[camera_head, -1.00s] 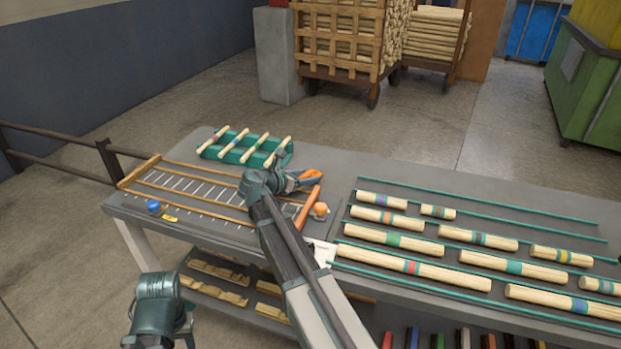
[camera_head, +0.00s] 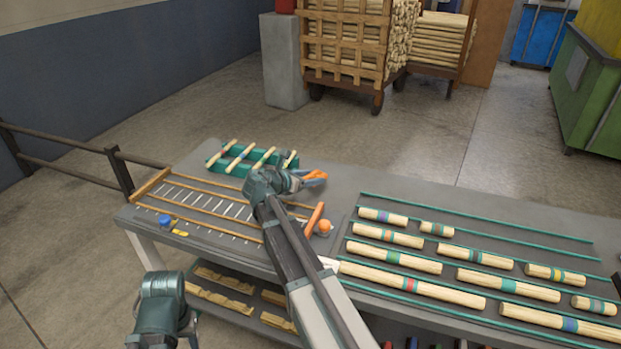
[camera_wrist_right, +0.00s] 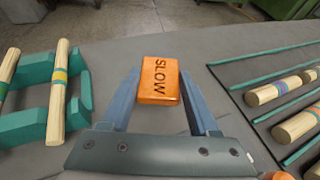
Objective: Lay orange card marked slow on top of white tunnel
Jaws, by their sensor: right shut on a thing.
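The orange card marked SLOW (camera_wrist_right: 159,80) is held between the two fingers of my right gripper (camera_wrist_right: 158,92), its lettering facing up in the right wrist view. In the head view my right gripper (camera_head: 304,180) is shut on the card (camera_head: 316,174), over the table's back part, right of the green rack. My left gripper (camera_head: 162,342) is at the bottom left, in front of the table; its fingertips are cut off. I cannot make out a white tunnel; a small white patch (camera_head: 330,263) beside my right arm is mostly hidden.
A green rack (camera_head: 222,165) holding banded sticks stands at the back left. A wooden-railed ruled board (camera_head: 200,202) lies in front of it. An orange bar (camera_head: 314,218) and an orange knob (camera_head: 324,227) are near my right arm. Banded wooden rods (camera_head: 410,284) fill the right side between green rails.

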